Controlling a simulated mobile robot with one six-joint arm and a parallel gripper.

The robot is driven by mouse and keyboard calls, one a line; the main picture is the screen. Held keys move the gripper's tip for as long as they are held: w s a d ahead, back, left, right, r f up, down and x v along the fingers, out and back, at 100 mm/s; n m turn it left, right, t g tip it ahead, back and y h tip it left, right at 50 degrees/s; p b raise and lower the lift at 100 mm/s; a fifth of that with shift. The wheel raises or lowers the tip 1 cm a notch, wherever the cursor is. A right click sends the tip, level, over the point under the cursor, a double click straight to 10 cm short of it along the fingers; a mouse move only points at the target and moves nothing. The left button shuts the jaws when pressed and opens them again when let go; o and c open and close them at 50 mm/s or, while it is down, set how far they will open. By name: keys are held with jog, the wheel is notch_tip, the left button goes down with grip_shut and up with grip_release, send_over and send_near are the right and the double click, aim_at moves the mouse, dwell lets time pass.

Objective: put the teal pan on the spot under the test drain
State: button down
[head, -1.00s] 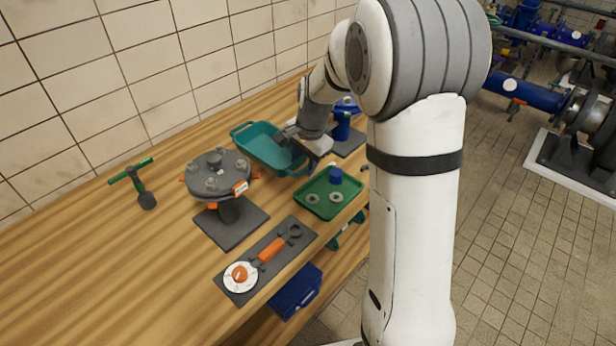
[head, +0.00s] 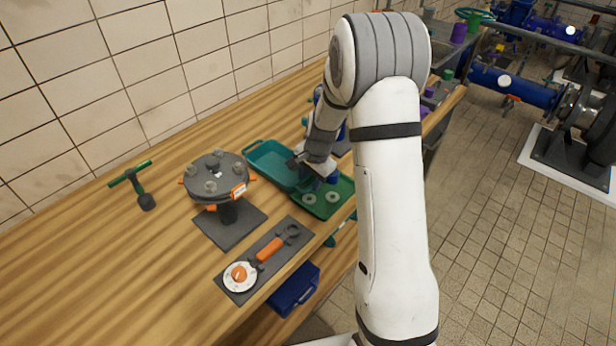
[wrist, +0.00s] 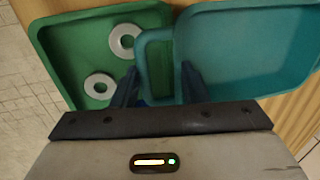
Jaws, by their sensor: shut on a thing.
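The teal pan (head: 268,160) is a shallow rectangular tray with end handles, at the back of the wooden bench in the head view. It also shows at the right of the wrist view (wrist: 250,50). My gripper (wrist: 158,80) is shut on the pan's near end handle, with one dark finger on each side of it. In the head view my gripper (head: 308,178) is at the pan's right end, partly hidden by my wrist. The handle overlaps the green tray's edge in the wrist view. I cannot make out the spot or the test drain for certain.
The green tray (head: 342,205) with two washers (head: 309,199) lies beside the pan. A flanged fitting (head: 214,175) on a dark plate stands to the left. A dark tool mat (head: 256,262) lies in front. A blue fitting (head: 341,133) behind is mostly hidden by my arm.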

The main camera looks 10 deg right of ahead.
jog(key=shift+f, duration=0.1)
jog(key=c, duration=0.8)
grip_release()
jog(key=shift+c, duration=0.2)
notch_tip(320, 180, up, 12)
jog(key=s+d+b, duration=0.1)
jog(key=s, duration=0.1)
jog(key=s+r+n, duration=0.2)
jog(key=s+n, duration=0.1)
jog(key=s, duration=0.6)
jog(key=s+a+r+n, duration=0.1)
jog(key=s+r+n, duration=0.2)
jog(key=s, duration=0.5)
jog(key=s+r+n+t+h, duration=0.1)
jog(key=s+r+n, duration=0.2)
jog(key=s, duration=0.6)
jog(key=shift+s+a+n, duration=0.15)
jog(key=shift+s+n, duration=0.2)
jog(key=shift+n, duration=0.55)
jog(key=shift+r, duration=0.1)
